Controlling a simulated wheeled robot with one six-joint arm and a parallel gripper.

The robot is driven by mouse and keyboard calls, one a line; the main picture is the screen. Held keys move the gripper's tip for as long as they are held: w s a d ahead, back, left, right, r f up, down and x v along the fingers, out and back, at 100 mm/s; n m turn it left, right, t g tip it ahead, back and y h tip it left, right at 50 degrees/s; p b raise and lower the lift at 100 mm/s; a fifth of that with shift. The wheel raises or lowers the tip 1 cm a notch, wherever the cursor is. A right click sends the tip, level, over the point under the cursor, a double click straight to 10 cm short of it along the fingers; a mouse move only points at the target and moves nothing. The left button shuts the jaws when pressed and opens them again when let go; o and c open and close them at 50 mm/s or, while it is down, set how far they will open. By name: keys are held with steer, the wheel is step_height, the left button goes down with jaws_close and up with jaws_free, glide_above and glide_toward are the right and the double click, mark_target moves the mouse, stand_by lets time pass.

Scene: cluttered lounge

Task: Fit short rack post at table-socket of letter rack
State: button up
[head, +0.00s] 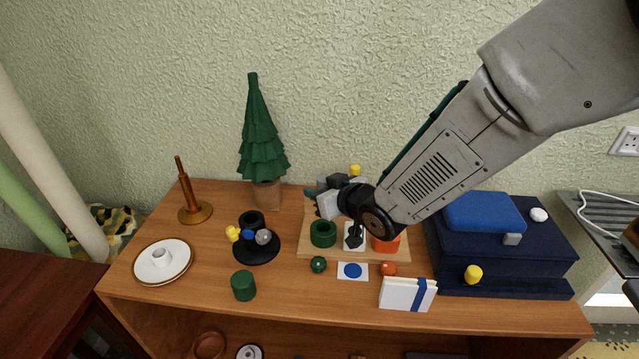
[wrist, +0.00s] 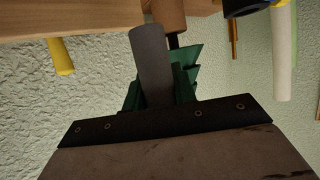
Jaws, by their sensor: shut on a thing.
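My gripper (head: 328,194) is above the left back part of a pale wooden board (head: 312,252) on the table. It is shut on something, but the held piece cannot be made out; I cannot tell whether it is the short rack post. In the wrist view a dark grey finger (wrist: 150,65) of mine covers the middle. A yellow peg (head: 355,170) shows behind my gripper, and in the wrist view a yellow peg (wrist: 62,57) shows by the board's edge (wrist: 70,22). I cannot clearly identify the letter rack or its table-socket; my wrist hides part of the board.
A green tree (head: 262,140) stands behind, left of my gripper. A green ring (head: 323,234) and orange block (head: 386,243) are on the board. A black stand (head: 257,248) is left, a navy case (head: 500,250) right. White envelopes (head: 407,293) lie in front.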

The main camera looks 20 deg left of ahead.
steer(key=shift+f, duration=1.85)
steer(key=shift+f, duration=2)
steer(key=o, duration=1.1)
steer(key=shift+c, duration=0.2)
steer(key=shift+r, duration=0.1)
